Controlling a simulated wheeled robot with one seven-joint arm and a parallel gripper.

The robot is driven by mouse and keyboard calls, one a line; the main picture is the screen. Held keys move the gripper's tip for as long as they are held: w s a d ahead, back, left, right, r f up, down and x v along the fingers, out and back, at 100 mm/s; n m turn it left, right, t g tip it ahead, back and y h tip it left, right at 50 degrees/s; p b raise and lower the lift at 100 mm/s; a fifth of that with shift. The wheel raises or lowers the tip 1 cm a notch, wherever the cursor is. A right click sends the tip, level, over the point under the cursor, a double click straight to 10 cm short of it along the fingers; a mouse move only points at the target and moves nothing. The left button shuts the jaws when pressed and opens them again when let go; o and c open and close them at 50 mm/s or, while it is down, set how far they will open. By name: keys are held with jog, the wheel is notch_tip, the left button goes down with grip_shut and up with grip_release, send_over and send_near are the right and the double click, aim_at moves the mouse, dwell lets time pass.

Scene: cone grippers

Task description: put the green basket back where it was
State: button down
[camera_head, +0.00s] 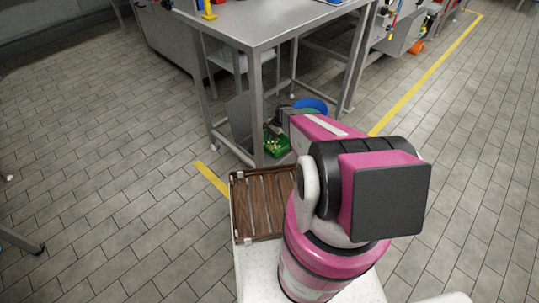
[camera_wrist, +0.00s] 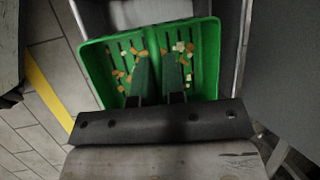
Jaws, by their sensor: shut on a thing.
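The green basket (camera_head: 281,148) shows in the head view beneath the metal table, close to its front leg and partly hidden by my arm. In the wrist view the basket (camera_wrist: 208,62) fills the middle, with small orange and white pieces inside. My gripper (camera_wrist: 156,66) reaches into the basket, its two dark fingers close together and shut on it. In the head view my gripper (camera_head: 280,122) is small and dark, directly at the basket. Whether the basket touches the floor is unclear.
The metal table (camera_head: 270,22) stands over the basket, with its front leg (camera_head: 257,110) just left of it. A blue round container (camera_head: 311,105) is behind, to the right. A brown slatted wooden tray (camera_head: 262,205) is nearer. Tiled floor is open at left and right.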

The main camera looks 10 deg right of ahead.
aim_at(272, 148)
notch_tip(272, 148, down, 13)
jog(key=shift+f, duration=0.1)
dwell(0.4)
jog(key=c, duration=1.2)
grip_release()
jog(key=shift+f, duration=0.1)
jog(key=v, duration=1.2)
jog(key=shift+s+a+r, duration=0.1)
jog(key=shift+s+r, duration=0.05)
jog(key=shift+r, duration=0.15)
jog(key=s+a+r+n+h, duration=0.1)
jog(key=s+r+n, duration=0.2)
jog(key=s+r, duration=0.3)
jog(key=s+r+n+h, duration=0.2)
jog(key=s+r+n, duration=0.2)
jog(key=r, duration=1.2)
jog(key=s+a+r+n+t+h, duration=0.1)
jog(key=s+r+n+h, duration=0.1)
jog(key=s+r, duration=0.8)
jog(key=shift+s+a+r+n, duration=0.15)
jog(key=shift+r+n, duration=0.2)
jog(key=shift+r, duration=0.2)
jog(key=shift+s+a+r+n, duration=0.15)
jog(key=shift+r+n, duration=0.2)
jog(key=shift+r, duration=0.25)
jog(key=shift+w, duration=0.15)
